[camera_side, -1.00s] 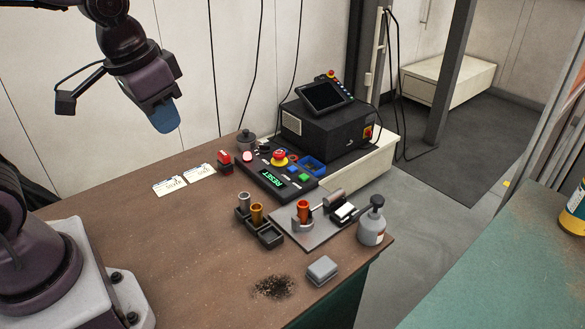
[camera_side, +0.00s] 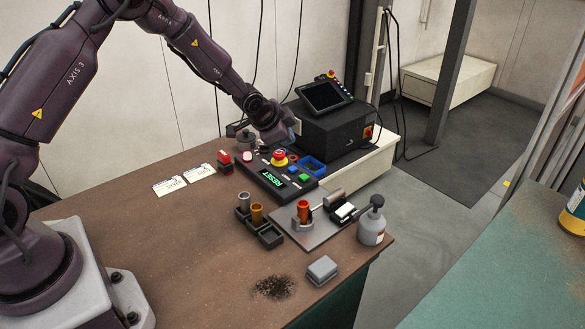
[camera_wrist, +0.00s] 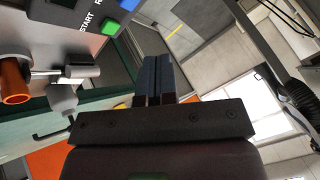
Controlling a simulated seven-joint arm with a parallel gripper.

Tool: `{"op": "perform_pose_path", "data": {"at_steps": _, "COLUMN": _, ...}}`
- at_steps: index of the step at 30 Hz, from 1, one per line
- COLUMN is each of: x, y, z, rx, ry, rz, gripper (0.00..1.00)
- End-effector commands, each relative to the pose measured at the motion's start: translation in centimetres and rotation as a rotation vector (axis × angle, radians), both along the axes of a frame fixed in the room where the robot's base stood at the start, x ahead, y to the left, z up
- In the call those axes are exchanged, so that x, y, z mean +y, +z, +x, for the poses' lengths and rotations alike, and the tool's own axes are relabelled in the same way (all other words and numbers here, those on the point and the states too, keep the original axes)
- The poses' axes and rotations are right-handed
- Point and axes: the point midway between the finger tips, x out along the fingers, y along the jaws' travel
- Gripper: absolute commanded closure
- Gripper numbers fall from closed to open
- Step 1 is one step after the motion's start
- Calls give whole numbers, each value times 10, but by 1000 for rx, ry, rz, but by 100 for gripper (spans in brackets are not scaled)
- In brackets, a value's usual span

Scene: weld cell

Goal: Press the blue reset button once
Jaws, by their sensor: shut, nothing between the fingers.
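The blue button (camera_side: 293,169) sits on the dark control panel (camera_side: 254,176), beside a green button (camera_side: 304,178), in the side view. In the wrist view the blue button (camera_wrist: 130,4) is cut off by the top edge, above and left of my fingertips. My gripper (camera_wrist: 157,58) is shut and empty, its two dark fingers together and apart from the panel.
The black box (camera_side: 338,137) with a screen stands behind. A fixture plate (camera_side: 297,234) and a grey bottle (camera_side: 371,226) stand in front. The table's front left is mostly clear.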

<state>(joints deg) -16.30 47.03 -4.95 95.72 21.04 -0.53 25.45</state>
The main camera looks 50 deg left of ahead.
Motion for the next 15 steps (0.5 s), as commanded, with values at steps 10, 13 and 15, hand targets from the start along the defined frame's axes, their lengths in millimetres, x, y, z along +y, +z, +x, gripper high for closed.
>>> {"op": "perform_pose_path", "data": {"at_steps": 10, "x": -2, "y": 24, "z": 23, "rx": -133, "ry": -104, "rz": 73, "gripper": 100}}
{"op": "perform_pose_path", "data": {"at_steps": 13, "x": -2, "y": 24, "z": 23, "rx": -131, "ry": -102, "rz": 72, "gripper": 100}}
{"op": "perform_pose_path", "data": {"at_steps": 15, "x": -2, "y": 24, "z": 23, "rx": -131, "ry": -102, "rz": 72, "gripper": 100}}
